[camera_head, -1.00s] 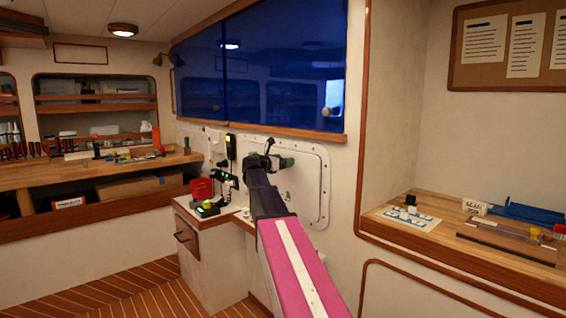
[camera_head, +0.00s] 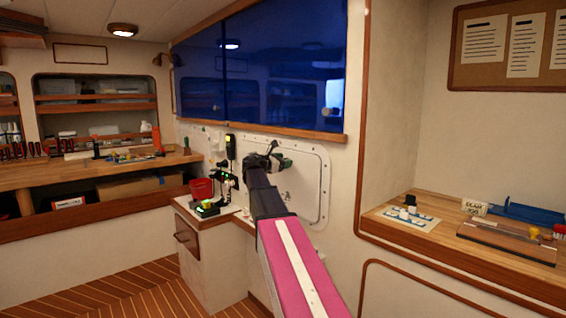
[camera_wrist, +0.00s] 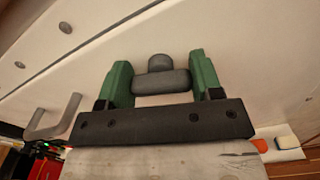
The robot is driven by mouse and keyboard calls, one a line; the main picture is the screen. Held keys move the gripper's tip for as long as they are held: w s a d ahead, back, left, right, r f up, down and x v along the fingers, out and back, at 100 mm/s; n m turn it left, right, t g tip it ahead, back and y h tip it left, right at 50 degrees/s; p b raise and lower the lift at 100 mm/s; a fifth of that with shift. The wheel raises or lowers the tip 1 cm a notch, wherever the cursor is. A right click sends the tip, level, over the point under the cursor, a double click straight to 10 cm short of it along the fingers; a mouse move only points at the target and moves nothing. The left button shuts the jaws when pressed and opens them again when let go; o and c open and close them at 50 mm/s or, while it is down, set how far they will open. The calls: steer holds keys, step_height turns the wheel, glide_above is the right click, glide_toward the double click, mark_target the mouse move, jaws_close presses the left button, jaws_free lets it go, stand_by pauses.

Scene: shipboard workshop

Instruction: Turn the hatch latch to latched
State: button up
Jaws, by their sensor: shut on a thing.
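The hatch panel (camera_head: 312,185) is a pale rounded plate with bolts along its rim, set in the wall below the dark window. My gripper (camera_head: 275,162) is at the upper left part of the hatch, at the end of my extended arm. In the wrist view its green fingers (camera_wrist: 162,84) stand on both sides of the dark grey latch handle (camera_wrist: 162,83) and are shut on it. A round dark knob end (camera_wrist: 159,61) shows just beyond the handle. In the head view my gripper and arm mostly hide the latch.
A grey bracket-like handle (camera_wrist: 55,118) stands on the pale surface left of my gripper in the wrist view. A cabinet with a red container (camera_head: 202,188) and small devices is left of my arm. A wooden counter (camera_head: 420,243) lies to the right.

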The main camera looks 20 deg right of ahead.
steer(key=m, duration=0.7)
steer(key=shift+s+f, duration=0.1)
steer(key=shift+s, duration=0.05)
steer(key=m, duration=0.3)
steer(key=shift+m, duration=0.4)
steer(key=shift+f+m, duration=0.15)
steer(key=shift+m, duration=1.45)
steer(key=o, duration=0.9)
steer(key=v, duration=1)
steer(key=shift+s+a, duration=0.2)
steer(key=shift+a, duration=0.1)
